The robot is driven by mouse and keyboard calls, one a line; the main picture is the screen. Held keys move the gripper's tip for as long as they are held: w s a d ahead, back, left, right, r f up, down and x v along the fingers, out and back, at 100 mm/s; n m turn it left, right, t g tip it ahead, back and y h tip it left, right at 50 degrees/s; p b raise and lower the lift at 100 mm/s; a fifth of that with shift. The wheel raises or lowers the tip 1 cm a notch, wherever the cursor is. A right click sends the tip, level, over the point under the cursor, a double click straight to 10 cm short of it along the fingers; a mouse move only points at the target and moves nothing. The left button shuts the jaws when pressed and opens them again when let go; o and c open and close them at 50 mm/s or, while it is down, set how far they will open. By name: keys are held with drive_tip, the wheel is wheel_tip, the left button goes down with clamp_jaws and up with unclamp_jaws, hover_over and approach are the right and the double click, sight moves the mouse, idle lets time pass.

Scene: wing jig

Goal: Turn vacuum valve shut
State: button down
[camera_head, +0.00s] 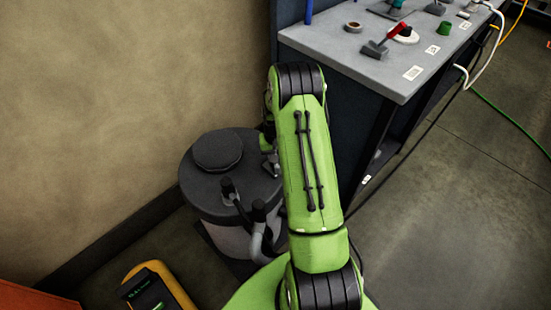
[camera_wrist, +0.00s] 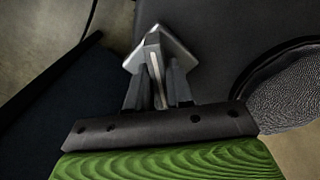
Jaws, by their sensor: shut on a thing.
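A squat drum (camera_head: 215,205) with a dark lid stands beside the wall, left of my green arm. My gripper (camera_head: 268,150) is at the right side of this drum's lid, largely hidden behind my arm in the head view. In the wrist view, my gripper's grey fingers (camera_wrist: 153,50) are close together, shut on a narrow pale piece (camera_wrist: 157,78) that shows between them. I take this to be the vacuum valve's handle, but the fingers cover most of it. The valve's body and its angle cannot be made out.
A grey bench (camera_head: 340,50) with a red-handled fitting (camera_head: 397,29) stands at the back right, close to my arm. A yellow device (camera_head: 160,285) lies on the floor in front. Hoses (camera_head: 262,240) curve beside the drum. Open floor (camera_head: 450,200) is at right.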

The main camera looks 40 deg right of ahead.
drive_tip(key=m, duration=0.5)
drive_tip(key=shift+m, duration=0.3)
drive_tip(key=m, duration=0.4)
drive_tip(key=shift+m, duration=0.4)
drive_tip(key=c, duration=1.1)
unclamp_jaws()
wheel_tip(320, 180, up, 16)
drive_tip(key=p, duration=0.3)
drive_tip(key=shift+p, duration=0.3)
drive_tip(key=shift+f, duration=0.15)
